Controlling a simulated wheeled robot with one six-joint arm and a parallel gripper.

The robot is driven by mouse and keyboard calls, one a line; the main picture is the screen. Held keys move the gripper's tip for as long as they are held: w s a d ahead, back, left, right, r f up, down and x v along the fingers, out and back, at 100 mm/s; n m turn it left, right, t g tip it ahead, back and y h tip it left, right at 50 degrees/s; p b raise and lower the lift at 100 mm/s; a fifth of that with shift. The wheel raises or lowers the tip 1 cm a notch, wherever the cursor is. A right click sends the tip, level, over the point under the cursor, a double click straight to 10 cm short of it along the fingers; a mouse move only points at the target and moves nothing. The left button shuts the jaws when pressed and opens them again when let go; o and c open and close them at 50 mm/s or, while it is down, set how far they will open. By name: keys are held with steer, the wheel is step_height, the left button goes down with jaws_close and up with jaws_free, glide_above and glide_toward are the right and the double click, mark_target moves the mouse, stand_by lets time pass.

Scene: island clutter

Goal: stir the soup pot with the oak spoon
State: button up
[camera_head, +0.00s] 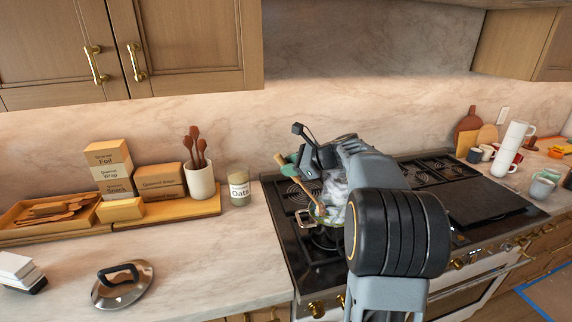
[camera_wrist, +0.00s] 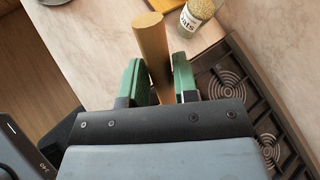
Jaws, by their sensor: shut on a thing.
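The oak spoon shows in the head view as a pale wooden handle (camera_head: 306,182) slanting down to the right into the soup pot. In the wrist view its thick handle (camera_wrist: 151,42) stands between the two green finger pads. My gripper (camera_wrist: 160,80) is shut on that handle; in the head view (camera_head: 291,164) it is above the cooktop, at the handle's upper part. The soup pot (camera_head: 308,222) sits on the left part of the stove, with a gold side handle showing. My arm hides most of the pot, and the spoon's lower end is hidden.
A pot lid (camera_head: 121,283) lies on the counter at left. An oats jar (camera_head: 239,188) stands near the stove's left edge, beside a utensil crock (camera_head: 200,180) and boxes. Several cups (camera_head: 503,163) stand right of the stove.

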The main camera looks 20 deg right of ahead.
steer(key=d+f+b, duration=0.3)
steer(key=d+f, duration=0.1)
steer(key=f, duration=0.2)
steer(key=shift+s+d+f, duration=0.25)
steer(key=shift+s, duration=0.05)
stand_by(0.7)
